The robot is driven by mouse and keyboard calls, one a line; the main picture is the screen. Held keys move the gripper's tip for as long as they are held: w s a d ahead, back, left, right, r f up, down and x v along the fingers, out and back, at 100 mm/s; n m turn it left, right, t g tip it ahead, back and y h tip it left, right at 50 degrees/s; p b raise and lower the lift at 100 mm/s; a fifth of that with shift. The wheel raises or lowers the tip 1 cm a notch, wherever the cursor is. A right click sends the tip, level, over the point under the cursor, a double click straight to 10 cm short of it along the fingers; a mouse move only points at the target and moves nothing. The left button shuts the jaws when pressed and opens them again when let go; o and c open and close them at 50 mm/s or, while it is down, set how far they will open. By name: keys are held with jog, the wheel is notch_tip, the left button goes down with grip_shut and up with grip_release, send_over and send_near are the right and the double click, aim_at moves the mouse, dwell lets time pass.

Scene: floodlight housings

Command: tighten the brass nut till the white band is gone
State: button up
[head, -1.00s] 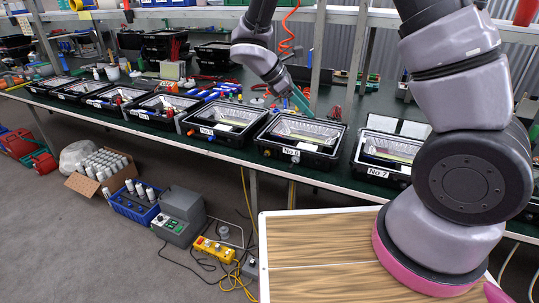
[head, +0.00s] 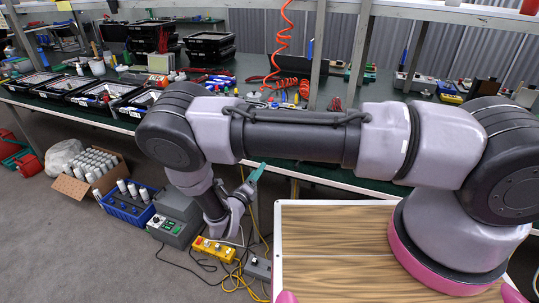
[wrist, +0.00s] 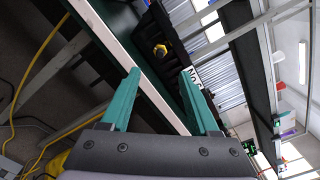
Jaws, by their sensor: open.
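A brass nut (wrist: 160,50) shows in the wrist view on the front of a black floodlight housing (wrist: 170,28). A white label (wrist: 195,76) is on that housing, its number hard to read. I cannot make out a white band at the nut. My gripper (wrist: 161,72) is open and empty, its teal fingers apart, with the nut ahead of the gap and not touched. In the head view my gripper (head: 257,172) is low in front of the bench edge, and my arm hides the middle housings and the nut.
The dark green bench (head: 335,174) has a pale front edge. Housings (head: 98,93) stand along its left part. On the floor are a grey control box (head: 178,222), a yellow pendant (head: 213,249), a blue crate (head: 127,207) and loose cables. A wooden board (head: 335,250) lies in front of me.

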jog(key=x, duration=1)
jog(key=shift+w, duration=0.3)
jog(key=shift+d, duration=0.15)
grip_shut()
